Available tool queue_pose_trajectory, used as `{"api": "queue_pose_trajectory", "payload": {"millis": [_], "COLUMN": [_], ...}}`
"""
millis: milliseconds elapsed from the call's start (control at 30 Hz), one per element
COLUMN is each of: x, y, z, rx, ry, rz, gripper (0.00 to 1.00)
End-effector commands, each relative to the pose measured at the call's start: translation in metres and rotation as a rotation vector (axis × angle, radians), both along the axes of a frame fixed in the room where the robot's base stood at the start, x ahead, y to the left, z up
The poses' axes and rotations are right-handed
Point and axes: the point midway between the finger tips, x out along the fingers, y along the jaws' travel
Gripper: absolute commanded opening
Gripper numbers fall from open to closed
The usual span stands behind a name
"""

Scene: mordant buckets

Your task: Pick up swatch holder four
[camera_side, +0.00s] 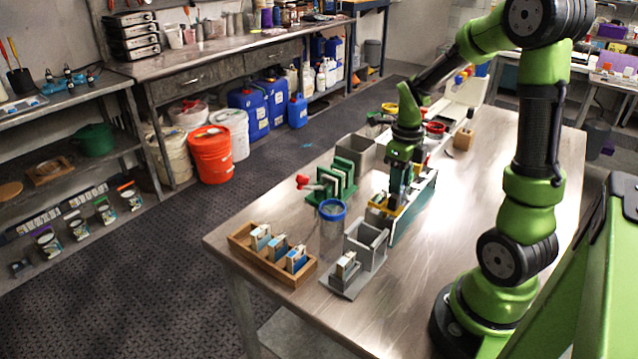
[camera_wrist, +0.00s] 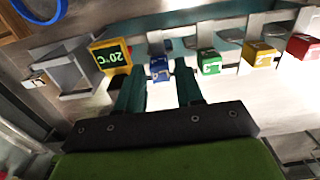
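In the wrist view a row of small coloured holders with pale markings runs across the top: blue (camera_wrist: 160,69), green (camera_wrist: 209,62), yellow (camera_wrist: 261,55) and red (camera_wrist: 304,47). The markings are too small for me to tell which is four. My gripper (camera_wrist: 159,78) is open, with its two teal fingers apart and the blue holder between or just beyond the tips; I cannot tell if they touch it. In the side view my gripper (camera_side: 399,190) points down at the teal-fronted rack (camera_side: 412,212), and my arm hides part of the row.
A yellow temperature display (camera_wrist: 110,56) stands close left of the fingers in the wrist view. In the side view a blue-rimmed jar (camera_side: 332,210), green rack (camera_side: 322,192), grey box (camera_side: 365,235) and wooden tray (camera_side: 245,246) stand nearby. The table's right side is clear.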

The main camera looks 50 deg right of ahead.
Motion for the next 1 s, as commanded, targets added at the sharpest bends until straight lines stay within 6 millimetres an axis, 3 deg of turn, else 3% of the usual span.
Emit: {"api": "queue_pose_trajectory", "payload": {"millis": [167, 433, 467, 700, 1000], "x": [0.0, 0.001, 0.001, 0.001, 0.001], "y": [0.0, 0.0, 0.0, 0.0, -0.001], "z": [-0.023, -0.026, -0.026, -0.026, -0.021], "rx": [0.002, 0.0, 0.0, -0.001, -0.002], "ry": [0.003, -0.001, -0.001, -0.001, -0.003], "rz": [-0.001, 0.0, 0.0, 0.0, 0.001], "gripper": [0.36, 0.36, 0.35, 0.0, 0.0]}}
